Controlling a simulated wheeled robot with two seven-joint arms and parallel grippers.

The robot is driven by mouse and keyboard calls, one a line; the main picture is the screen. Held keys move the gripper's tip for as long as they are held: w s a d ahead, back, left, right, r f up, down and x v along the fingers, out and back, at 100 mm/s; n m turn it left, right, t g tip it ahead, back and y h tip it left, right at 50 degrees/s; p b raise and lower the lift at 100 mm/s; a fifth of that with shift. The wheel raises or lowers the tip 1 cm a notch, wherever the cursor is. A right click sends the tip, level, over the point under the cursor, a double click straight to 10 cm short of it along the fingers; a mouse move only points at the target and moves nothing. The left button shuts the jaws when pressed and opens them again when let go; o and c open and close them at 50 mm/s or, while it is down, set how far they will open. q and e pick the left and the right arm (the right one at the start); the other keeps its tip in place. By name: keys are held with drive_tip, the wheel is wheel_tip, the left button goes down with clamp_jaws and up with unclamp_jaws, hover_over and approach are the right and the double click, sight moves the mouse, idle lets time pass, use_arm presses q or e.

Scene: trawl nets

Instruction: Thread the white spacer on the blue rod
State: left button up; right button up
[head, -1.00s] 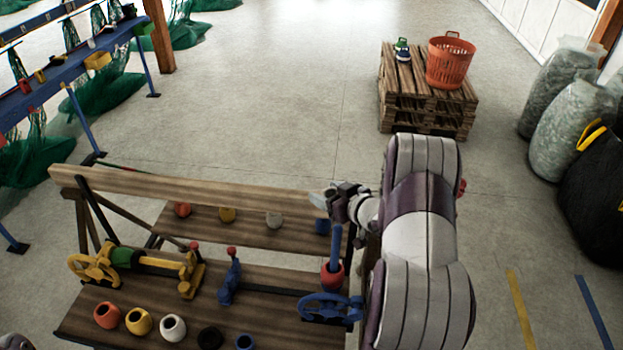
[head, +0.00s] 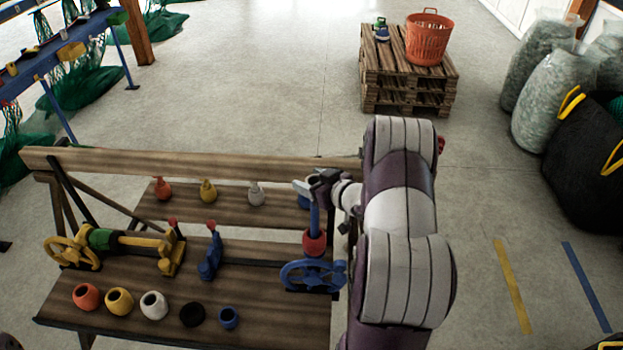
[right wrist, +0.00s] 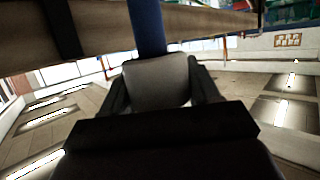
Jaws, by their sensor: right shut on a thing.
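The blue rod (head: 314,219) stands upright at the right end of the bench, with a red spacer (head: 315,244) around its lower part. My right gripper (head: 318,183) is at the rod's top end. In the right wrist view the gripper (right wrist: 160,88) is shut on the white spacer (right wrist: 158,82), its fingers on both sides. The blue rod (right wrist: 147,28) meets the spacer's edge there. I cannot tell whether the rod is inside the spacer's hole or behind it. In the head view the gripper hides the held spacer. My left gripper is not in view.
A blue handwheel (head: 313,275) is at the rod's foot. Small coloured pieces (head: 208,191) stand on the rear shelf. A yellow clamp (head: 172,256) and blue post (head: 210,258) are left of the rod.

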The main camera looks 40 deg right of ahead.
drive_tip(key=shift+w+f, duration=0.4)
drive_tip(key=shift+f, duration=0.1)
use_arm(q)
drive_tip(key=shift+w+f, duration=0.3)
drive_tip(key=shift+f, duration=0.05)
use_arm(e)
drive_tip(key=shift+s, duration=0.1)
drive_tip(key=o, duration=1.1)
drive_tip(key=shift+s+r, duration=0.15)
drive_tip(key=shift+s, duration=0.05)
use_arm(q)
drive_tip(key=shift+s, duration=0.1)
use_arm(e)
drive_tip(key=shift+o, duration=0.2)
drive_tip(key=shift+w, duration=0.1)
drive_tip(key=shift+s+d, duration=0.1)
drive_tip(key=shift+s, duration=0.2)
use_arm(q)
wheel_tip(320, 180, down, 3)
drive_tip(key=b, duration=0.3)
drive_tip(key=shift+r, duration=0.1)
use_arm(e)
drive_tip(key=a+v, duration=0.1)
drive_tip(key=v, duration=1.1)
drive_tip(key=shift+d, duration=0.4)
